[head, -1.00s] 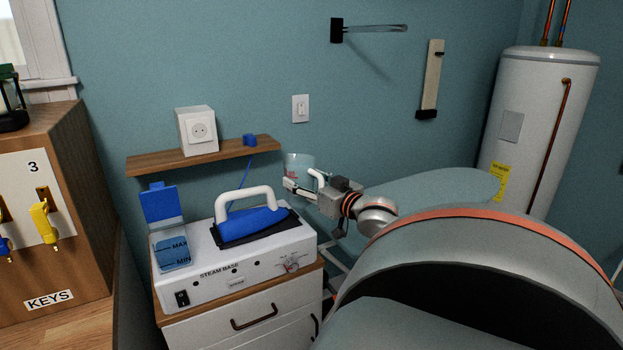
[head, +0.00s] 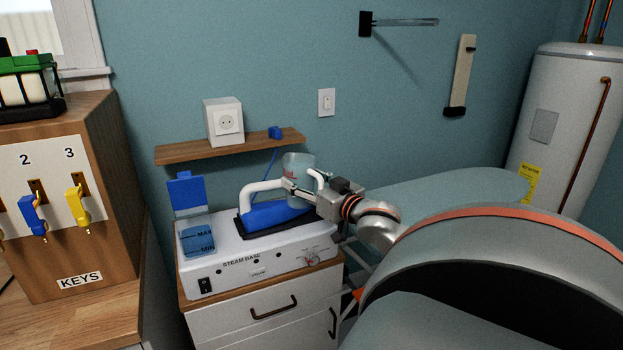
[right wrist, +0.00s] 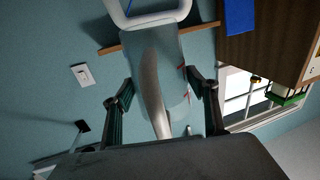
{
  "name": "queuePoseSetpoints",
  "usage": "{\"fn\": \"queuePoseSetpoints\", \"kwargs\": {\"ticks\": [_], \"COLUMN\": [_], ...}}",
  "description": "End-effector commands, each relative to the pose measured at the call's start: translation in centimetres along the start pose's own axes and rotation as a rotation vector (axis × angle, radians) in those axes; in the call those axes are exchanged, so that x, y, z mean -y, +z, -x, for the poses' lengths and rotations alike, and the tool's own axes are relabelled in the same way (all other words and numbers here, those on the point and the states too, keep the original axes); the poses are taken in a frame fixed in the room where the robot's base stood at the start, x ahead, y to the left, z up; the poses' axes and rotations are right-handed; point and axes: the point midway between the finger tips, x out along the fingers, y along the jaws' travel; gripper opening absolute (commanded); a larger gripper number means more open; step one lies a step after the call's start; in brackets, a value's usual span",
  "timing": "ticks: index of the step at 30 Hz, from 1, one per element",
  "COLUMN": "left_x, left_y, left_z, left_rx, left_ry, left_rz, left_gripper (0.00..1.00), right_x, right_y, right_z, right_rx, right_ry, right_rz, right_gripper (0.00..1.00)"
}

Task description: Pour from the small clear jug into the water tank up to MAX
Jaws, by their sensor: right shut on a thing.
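The small clear jug (head: 297,165) is held upright above the right part of the white steam base, beside the iron. My right gripper (head: 298,189) is shut on it, with its arm coming from the right. In the right wrist view the clear jug (right wrist: 172,70) sits between the two fingers. The water tank (head: 197,238) is at the left end of the steam base, left of the jug and apart from it. Its blue lid (head: 186,191) stands open. MAX and MIN marks show on blue-tinted water; the exact level is hard to read. My left gripper is out of view.
A blue iron (head: 272,214) with a white handle lies on the steam base (head: 255,262), between tank and jug. A wooden shelf (head: 225,149) with a white socket box (head: 223,122) is on the wall behind. A key cabinet (head: 112,215) stands at the left.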

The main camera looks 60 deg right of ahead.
Motion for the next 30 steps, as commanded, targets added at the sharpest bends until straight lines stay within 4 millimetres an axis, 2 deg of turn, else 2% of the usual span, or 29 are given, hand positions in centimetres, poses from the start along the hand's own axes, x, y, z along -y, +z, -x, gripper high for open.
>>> {"fn": "queuePoseSetpoints", "kwargs": {"ticks": [30], "left_x": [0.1], "left_y": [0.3], "left_z": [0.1], "left_rx": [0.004], "left_ry": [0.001], "left_rz": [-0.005], "left_gripper": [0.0], "right_x": [7.7], "right_y": [-0.3], "right_z": [-1.3], "right_rx": [-0.007], "right_ry": [-0.059], "right_rz": [-0.001], "right_gripper": [0.2]}}
